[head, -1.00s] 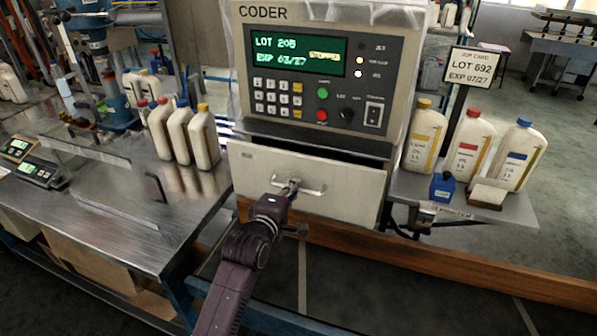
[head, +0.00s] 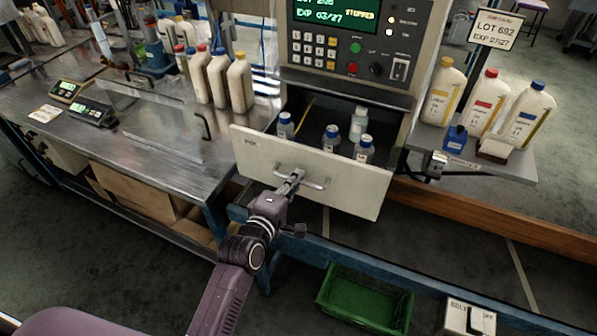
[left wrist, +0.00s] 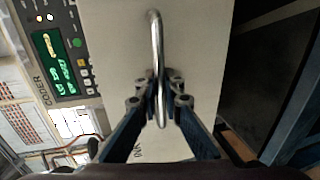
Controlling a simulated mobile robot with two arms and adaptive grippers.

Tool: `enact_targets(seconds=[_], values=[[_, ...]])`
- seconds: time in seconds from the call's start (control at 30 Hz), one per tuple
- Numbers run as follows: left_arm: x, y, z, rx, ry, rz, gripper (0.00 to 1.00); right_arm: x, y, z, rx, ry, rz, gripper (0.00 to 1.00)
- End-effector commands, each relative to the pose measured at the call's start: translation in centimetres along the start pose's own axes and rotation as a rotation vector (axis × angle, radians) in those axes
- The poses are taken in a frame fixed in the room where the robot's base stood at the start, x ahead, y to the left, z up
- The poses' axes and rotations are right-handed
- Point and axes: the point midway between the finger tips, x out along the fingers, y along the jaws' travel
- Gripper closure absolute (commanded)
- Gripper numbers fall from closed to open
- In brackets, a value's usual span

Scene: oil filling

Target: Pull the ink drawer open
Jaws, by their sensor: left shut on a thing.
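The ink drawer (head: 262,155) stands pulled well out from under the coder (head: 358,55), and its inside shows. Several small bottles with blue caps (head: 331,140) stand in it. My left gripper (head: 295,178) is shut on the drawer handle (head: 318,183), a metal bar on the pale front panel. In the left wrist view the two fingers (left wrist: 159,92) close around the bar of the handle (left wrist: 156,45), in front of the drawer front (left wrist: 115,45). My right gripper is not in view.
Large bottles (head: 485,100) and a blue stamp block (head: 455,140) stand on a side shelf at right. At left is a steel bench (head: 150,120) with scales (head: 92,112) and more bottles. A green crate (head: 362,300) lies below the drawer.

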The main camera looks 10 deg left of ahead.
Motion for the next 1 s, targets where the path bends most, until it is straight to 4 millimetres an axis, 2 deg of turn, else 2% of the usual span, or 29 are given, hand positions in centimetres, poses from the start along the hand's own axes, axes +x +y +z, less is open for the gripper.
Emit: enact_targets(seconds=[0.43,0.47,0.53,0.83,1.0], values=[[-0.2,-0.1,0.0,0.000,-0.001,-0.001,1.00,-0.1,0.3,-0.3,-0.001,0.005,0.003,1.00],[-0.2,-0.1,0.0,0.000,-0.001,-0.001,0.92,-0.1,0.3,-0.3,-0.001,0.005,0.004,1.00],[-0.2,-0.1,0.0,0.000,0.000,-0.001,0.84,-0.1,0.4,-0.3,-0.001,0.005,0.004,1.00],[-0.3,0.0,0.0,0.000,0.000,0.000,0.84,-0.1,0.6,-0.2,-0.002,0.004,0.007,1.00],[-1.7,-0.1,0.0,0.000,0.000,0.000,0.84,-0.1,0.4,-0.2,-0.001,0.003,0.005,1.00]])
